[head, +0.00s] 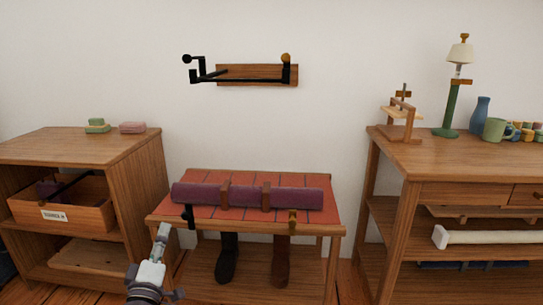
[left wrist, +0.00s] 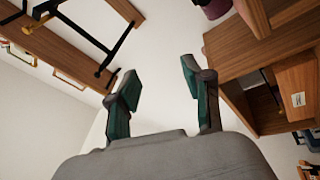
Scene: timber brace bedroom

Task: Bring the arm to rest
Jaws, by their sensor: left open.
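My left arm (head: 150,272), white and grey, comes up from the bottom of the head view, left of centre. It shows in front of the left end of the bench. In the left wrist view my left gripper (left wrist: 158,82) is open. Its two fingers with green pads stand apart, with only pale wall between them, and it holds nothing. The fingertips cannot be made out clearly in the head view. My right gripper is in neither view.
A bench (head: 337,229) with a red top carries a purple bolster (head: 245,196). A wooden shelf unit (head: 137,145) stands left and a workbench (head: 440,163) right. A wall rack (head: 255,74) with black arms hangs above; it also shows in the left wrist view (left wrist: 75,35).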

